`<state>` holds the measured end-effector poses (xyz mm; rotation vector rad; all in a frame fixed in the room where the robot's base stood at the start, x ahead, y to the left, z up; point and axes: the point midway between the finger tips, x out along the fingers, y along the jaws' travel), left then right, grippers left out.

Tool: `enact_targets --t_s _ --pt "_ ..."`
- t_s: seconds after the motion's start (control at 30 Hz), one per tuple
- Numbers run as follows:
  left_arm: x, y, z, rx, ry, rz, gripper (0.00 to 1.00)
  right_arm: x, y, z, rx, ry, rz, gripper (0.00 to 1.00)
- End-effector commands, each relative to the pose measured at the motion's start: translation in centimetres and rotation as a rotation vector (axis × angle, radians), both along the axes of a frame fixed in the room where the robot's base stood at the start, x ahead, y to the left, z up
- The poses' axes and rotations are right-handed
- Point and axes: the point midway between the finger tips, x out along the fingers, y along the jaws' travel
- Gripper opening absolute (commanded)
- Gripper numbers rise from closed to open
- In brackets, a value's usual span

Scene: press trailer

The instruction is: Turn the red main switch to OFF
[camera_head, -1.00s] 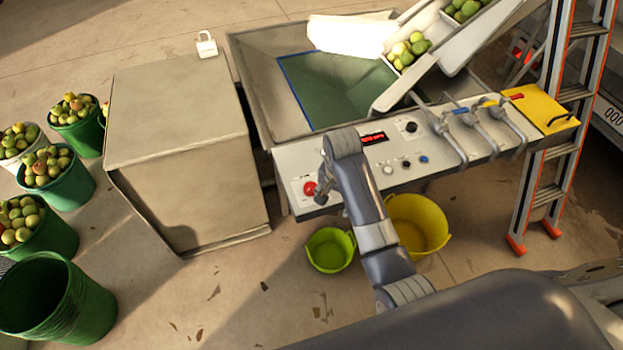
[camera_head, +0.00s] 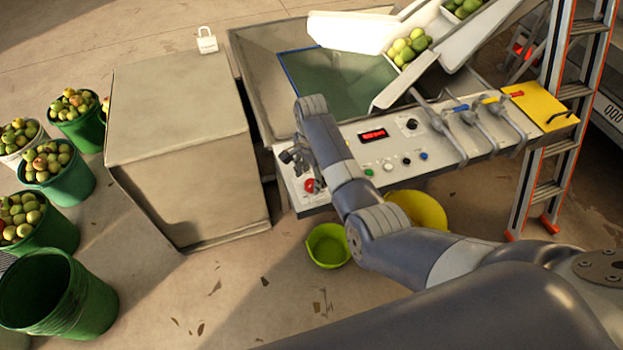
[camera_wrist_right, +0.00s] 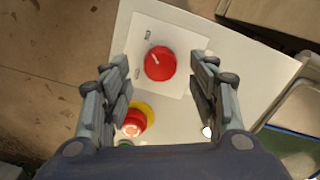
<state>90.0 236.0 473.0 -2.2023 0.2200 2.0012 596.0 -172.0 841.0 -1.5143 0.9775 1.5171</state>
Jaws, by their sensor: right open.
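The red main switch (camera_wrist_right: 160,64) is a round red knob on a white square plate in the right wrist view. Its short white line points to the upper left; two small marks beside it are too small to read. My right gripper (camera_wrist_right: 157,72) is open, with one finger on each side of the knob in this view and nothing held. In the head view my right gripper (camera_head: 293,158) is over the left end of the control panel (camera_head: 345,160). A red control (camera_head: 310,186) shows beside it there; I cannot tell which one. My left gripper is out of view.
A red button on a yellow base (camera_wrist_right: 134,121) is close to the left finger in the wrist view. The panel also carries a red display (camera_head: 373,135), small knobs and grey levers (camera_head: 440,130). A grey cabinet (camera_head: 180,110) stands left of the panel.

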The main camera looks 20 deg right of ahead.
Motion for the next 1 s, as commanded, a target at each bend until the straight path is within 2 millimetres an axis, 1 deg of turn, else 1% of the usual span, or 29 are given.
enact_targets --t_s 0.03,0.1,0.2,0.33,0.53,0.57,0.6,0.67,0.7,0.77,1.0 --pt "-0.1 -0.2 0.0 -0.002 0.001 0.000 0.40 -0.1 0.0 -0.8 0.000 0.003 0.000 0.54" --pt "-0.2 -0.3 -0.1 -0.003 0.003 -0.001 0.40 0.0 0.0 -1.5 0.000 0.001 0.000 0.54" --pt "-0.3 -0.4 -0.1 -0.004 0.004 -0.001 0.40 0.0 0.0 -2.2 0.000 0.000 0.000 0.54" --pt "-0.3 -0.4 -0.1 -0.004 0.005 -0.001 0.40 0.0 0.0 -2.6 0.000 -0.001 0.000 0.54" --pt "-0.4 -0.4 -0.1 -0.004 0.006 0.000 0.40 0.0 0.0 -2.6 0.000 -0.002 0.000 0.54" --pt "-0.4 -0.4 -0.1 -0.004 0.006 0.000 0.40 0.0 0.0 -2.6 0.000 -0.002 0.000 0.52" --pt "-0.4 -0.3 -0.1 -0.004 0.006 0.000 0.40 0.0 0.0 -2.6 0.000 -0.002 0.000 0.43" --pt "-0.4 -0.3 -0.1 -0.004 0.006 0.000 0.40 0.0 0.0 -2.6 0.000 -0.001 0.000 0.29" --pt "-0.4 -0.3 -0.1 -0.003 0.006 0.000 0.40 0.0 0.0 -2.6 0.000 -0.001 0.000 0.20" --pt "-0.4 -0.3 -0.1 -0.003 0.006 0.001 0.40 0.0 0.0 -2.6 0.000 -0.001 0.000 0.09" --pt "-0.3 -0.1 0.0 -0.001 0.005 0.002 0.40 0.0 0.0 -2.6 0.000 -0.001 0.006 0.09"
